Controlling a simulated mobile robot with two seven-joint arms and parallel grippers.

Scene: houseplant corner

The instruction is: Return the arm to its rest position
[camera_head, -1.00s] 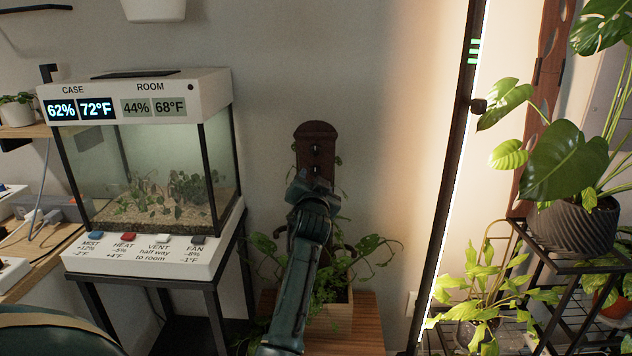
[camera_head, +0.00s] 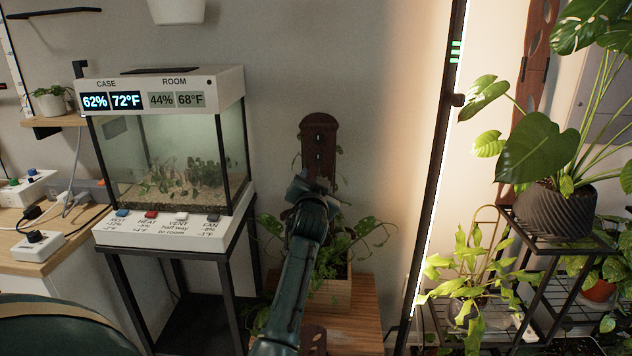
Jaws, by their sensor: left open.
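My left arm rises from the bottom middle of the head view. My left gripper (camera_head: 311,186) is at its upper end, open, with no object visible in it. The jaws are small and dark, and their gap is hard to see. In the picture it overlaps the lower part of a dark brown board with holes (camera_head: 318,130). I cannot tell how far apart they are in depth. My right gripper is out of view.
A glass plant case (camera_head: 170,150) with displays and buttons stands left on a black stand. A potted plant (camera_head: 335,290) on a wooden stool (camera_head: 365,325) is partly behind my arm. A lit upright frame (camera_head: 437,170) and a plant rack (camera_head: 570,245) stand right.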

